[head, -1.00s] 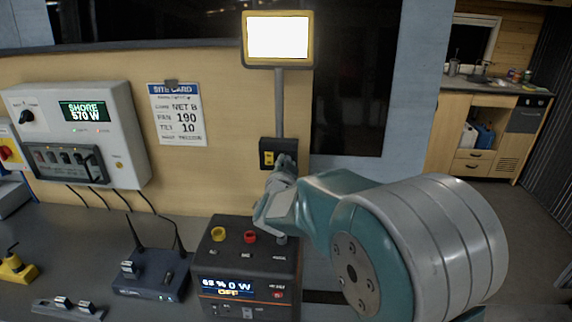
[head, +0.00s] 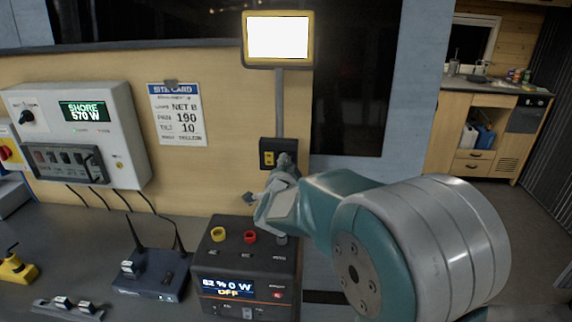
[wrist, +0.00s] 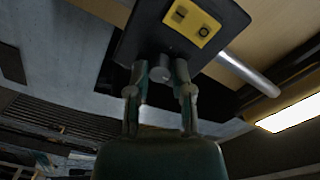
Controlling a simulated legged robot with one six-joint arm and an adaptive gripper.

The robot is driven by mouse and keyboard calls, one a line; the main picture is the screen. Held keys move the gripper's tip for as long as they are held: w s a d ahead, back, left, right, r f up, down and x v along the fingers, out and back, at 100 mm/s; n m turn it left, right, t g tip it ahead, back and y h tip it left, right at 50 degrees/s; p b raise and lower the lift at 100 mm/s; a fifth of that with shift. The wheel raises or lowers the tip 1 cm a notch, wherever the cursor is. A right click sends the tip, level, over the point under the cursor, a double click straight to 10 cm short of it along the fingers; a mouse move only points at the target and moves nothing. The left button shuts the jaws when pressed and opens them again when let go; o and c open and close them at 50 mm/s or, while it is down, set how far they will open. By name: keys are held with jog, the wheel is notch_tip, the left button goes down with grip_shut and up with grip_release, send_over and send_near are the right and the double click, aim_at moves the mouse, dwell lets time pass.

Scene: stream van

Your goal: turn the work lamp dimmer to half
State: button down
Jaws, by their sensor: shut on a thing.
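The work lamp (head: 278,38), a yellow-framed panel on a grey pole, glows bright white. Below it is a black control box (head: 267,146) with a yellow plate on the wall. My gripper (head: 284,163) covers the right part of this box. In the wrist view, the box shows its yellow plate (wrist: 192,23) and a grey round dimmer knob (wrist: 160,74). My gripper's fingers (wrist: 160,82) are shut on the knob, one on each side. I cannot read any mark showing the knob's setting.
A black power station (head: 245,268) with red and yellow terminals stands below my gripper. A router (head: 150,272) with antennas sits left of it. A grey panel (head: 80,135) reading SHORE 570 W and a site card (head: 177,115) are on the wall.

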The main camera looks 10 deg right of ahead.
jog(key=shift+f, duration=0.2)
jog(key=c, duration=0.5)
grip_release()
jog(key=shift+a, duration=0.1)
jog(key=shift+r, duration=0.1)
jog(key=v, duration=1.2)
